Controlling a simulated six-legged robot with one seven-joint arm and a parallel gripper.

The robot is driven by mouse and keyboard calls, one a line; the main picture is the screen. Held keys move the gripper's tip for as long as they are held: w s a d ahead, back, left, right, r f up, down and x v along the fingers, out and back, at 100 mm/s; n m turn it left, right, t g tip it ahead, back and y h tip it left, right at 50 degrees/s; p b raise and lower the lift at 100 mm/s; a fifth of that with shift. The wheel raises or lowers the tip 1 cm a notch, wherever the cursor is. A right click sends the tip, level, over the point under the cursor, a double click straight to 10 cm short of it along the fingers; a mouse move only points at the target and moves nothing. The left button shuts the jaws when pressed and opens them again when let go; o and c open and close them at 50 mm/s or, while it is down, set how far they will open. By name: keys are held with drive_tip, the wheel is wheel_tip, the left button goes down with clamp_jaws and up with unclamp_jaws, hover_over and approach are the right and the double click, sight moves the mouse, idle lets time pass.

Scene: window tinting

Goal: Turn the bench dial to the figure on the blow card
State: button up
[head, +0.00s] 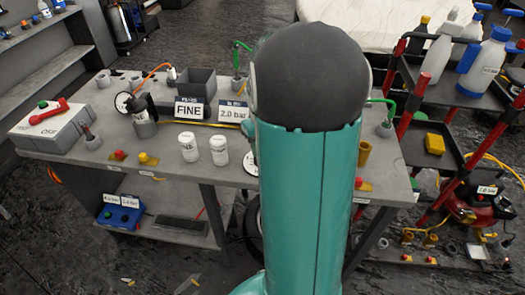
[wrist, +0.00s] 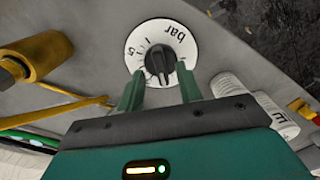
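The bench dial (wrist: 158,45) is a white disc with a black knob (wrist: 159,65), figures around its rim and the word bar, which appears upside down in the wrist view. In the head view the dial (head: 250,163) is mostly hidden behind my arm. A card reading 2.0 bar (head: 235,113) stands on the bench; its small heading is too small to read surely. My gripper (wrist: 160,72) is open, its two green fingers reaching toward the near side of the dial, one on either side of the knob. I see a gap between each finger and the knob. Exact depth is unclear.
A FINE card (head: 189,109) and grey bin (head: 187,86) stand behind two white canisters (head: 189,147). In the wrist view a brass cylinder (wrist: 38,60) is left of the dial and a white canister (wrist: 228,88) right. A red-framed cart (head: 440,92) stands at right.

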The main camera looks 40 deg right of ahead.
wheel_tip(320, 180, up, 11)
drive_tip(key=shift+r, duration=0.15)
idle(0.5)
